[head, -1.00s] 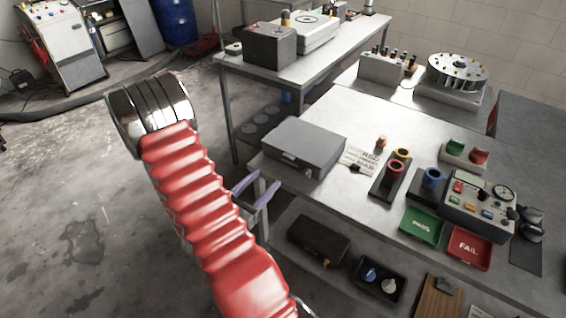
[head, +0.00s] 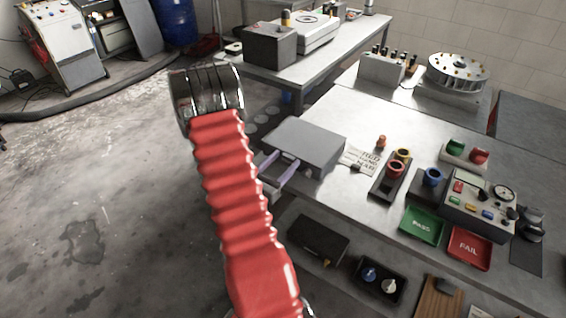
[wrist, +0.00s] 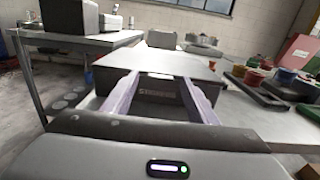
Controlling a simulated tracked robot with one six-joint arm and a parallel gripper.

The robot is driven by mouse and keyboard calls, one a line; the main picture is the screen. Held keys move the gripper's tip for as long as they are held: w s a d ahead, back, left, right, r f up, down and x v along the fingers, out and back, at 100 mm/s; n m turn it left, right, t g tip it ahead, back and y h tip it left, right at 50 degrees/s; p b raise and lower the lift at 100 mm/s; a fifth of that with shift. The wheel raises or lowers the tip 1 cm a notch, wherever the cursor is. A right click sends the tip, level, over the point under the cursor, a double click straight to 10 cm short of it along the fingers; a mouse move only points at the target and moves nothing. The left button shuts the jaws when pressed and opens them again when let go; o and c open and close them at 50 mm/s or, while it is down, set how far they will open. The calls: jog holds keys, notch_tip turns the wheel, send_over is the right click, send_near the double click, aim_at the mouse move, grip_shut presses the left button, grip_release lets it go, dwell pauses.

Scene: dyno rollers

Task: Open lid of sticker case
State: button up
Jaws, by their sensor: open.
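The sticker case is a flat grey box (head: 306,140) with its lid shut, at the left front corner of the metal workbench. In the wrist view its front face (wrist: 158,88) shows dark with small lettering, and its top is seen at a low angle. My gripper (head: 287,168) is at the case's front left side, at about lid height. In the wrist view my gripper (wrist: 160,85) has its two pale purple fingers spread wide, with the case front between and beyond them. Nothing is held. I cannot tell whether the fingertips touch the case.
Right of the case are a paper card (head: 360,160), a holder with red and yellow rings (head: 393,172), a green PASS tray (head: 422,226) and a red FAIL tray (head: 470,249). A lower shelf holds a black case (head: 318,240). Another table (head: 340,50) stands behind.

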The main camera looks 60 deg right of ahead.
jog(key=shift+d, duration=0.3)
jog(key=shift+c, duration=0.4)
grip_shut()
jog(key=shift+a, duration=0.2)
jog(key=shift+d, duration=0.1)
